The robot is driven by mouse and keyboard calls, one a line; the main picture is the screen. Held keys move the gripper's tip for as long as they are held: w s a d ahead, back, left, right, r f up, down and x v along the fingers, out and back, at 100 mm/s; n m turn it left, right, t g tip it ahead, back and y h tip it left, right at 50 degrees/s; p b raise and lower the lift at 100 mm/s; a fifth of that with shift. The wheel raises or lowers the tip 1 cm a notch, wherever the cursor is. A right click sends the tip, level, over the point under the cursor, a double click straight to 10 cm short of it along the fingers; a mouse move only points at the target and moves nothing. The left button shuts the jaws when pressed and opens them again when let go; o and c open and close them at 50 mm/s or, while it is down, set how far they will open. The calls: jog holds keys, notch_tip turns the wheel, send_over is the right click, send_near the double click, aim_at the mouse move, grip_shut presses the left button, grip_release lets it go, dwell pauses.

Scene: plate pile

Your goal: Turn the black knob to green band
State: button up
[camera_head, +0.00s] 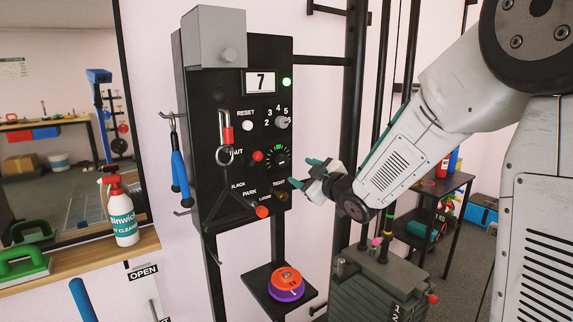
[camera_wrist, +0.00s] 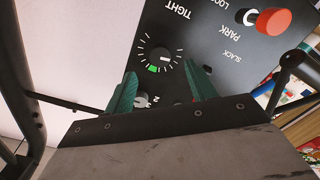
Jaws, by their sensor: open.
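The black knob (camera_head: 281,160) sits on the right side of a black control panel (camera_head: 211,100), inside a ring of white tick marks. A short green band (camera_head: 279,147) lies at the top of that ring. In the wrist view the knob (camera_wrist: 158,57) has a white mark on its right side, and the green band (camera_wrist: 153,69) is just below the knob, away from that mark. My gripper (camera_head: 303,172) is open and empty, off the panel to the right of the knob. In the wrist view its green fingertips (camera_wrist: 161,80) stand apart, just below the knob.
A numbered grey selector (camera_head: 282,122) is above the knob, and a red button (camera_head: 257,156) is to its left. An orange-tipped lever (camera_head: 262,211) sticks out below. A shelf with an orange and purple disc (camera_head: 286,286) is lower down.

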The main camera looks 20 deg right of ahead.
aim_at(284, 162)
jog(key=x, duration=0.7)
jog(key=shift+w+a+r, duration=0.3)
jog(key=shift+w+r, duration=0.05)
jog(key=shift+r, duration=0.05)
jog(key=c, duration=1)
